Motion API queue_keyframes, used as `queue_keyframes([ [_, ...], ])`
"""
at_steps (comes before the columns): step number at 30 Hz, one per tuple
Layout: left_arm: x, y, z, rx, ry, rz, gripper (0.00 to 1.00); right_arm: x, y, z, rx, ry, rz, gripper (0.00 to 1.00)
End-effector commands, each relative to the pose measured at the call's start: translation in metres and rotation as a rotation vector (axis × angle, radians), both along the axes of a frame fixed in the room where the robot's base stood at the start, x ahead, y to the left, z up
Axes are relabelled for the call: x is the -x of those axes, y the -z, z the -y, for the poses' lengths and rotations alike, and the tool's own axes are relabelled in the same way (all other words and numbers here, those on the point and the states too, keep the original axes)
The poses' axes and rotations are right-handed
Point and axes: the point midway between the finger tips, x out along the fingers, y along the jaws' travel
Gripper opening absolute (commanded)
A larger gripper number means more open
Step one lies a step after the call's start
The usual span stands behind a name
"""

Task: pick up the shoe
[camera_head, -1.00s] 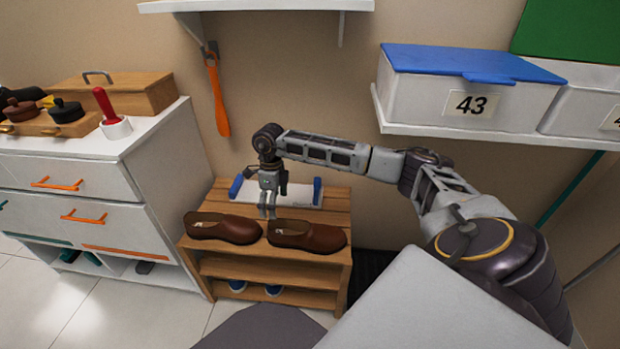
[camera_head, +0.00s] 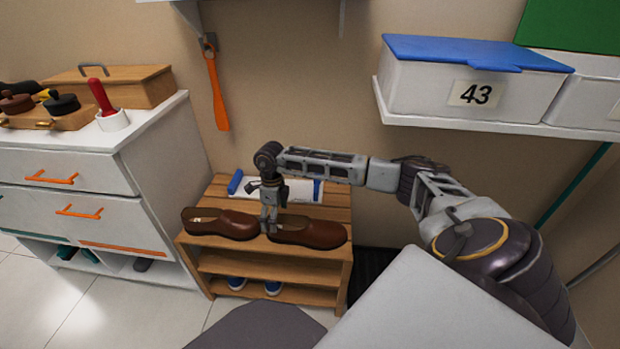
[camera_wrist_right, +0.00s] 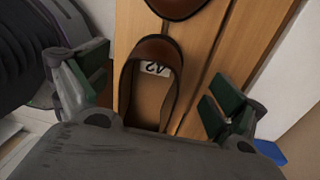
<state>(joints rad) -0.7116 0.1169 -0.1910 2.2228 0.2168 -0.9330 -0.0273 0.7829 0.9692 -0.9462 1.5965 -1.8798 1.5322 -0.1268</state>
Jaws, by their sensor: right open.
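Two brown shoes lie end to end on the top of a wooden rack (camera_head: 335,212). The left shoe (camera_head: 222,224) and the right shoe (camera_head: 312,233) show in the head view. My right gripper (camera_head: 269,228) points down at the heel end of the right shoe, close to the gap between the two. In the right wrist view a shoe (camera_wrist_right: 152,85) with a white label reading 42 lies between the open green-padded fingers (camera_wrist_right: 160,90). Part of the other shoe (camera_wrist_right: 177,6) shows at the top edge. My left gripper is not in view.
A white board with blue ends (camera_head: 300,190) lies behind the shoes. Blue shoes (camera_head: 272,288) stand on the lower rack shelf. A white drawer cabinet (camera_head: 150,165) is at the left, and a shelf with a box marked 43 (camera_head: 425,85) is at the upper right.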

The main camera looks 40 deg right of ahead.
Motion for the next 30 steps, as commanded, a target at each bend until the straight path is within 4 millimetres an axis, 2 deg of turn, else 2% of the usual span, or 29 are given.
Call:
queue_keyframes([
  [8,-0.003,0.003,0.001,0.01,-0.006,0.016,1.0,0.001,0.008,-0.001,0.0,0.0,-0.001,0.95],
  [10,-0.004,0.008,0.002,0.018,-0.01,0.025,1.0,0.001,0.013,-0.002,0.0,0.0,-0.001,0.95],
  [12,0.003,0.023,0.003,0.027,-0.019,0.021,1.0,0.002,0.019,-0.003,0.0,0.0,-0.001,0.95],
  [14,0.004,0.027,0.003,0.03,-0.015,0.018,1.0,0.002,0.024,-0.004,0.0,0.0,-0.001,0.95],
  [24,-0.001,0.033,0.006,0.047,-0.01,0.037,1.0,0.003,0.05,-0.006,0.0,0.0,-0.001,0.95],
  [30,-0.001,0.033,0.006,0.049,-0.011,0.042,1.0,0.004,0.052,-0.006,0.001,0.0,-0.001,0.95],
])
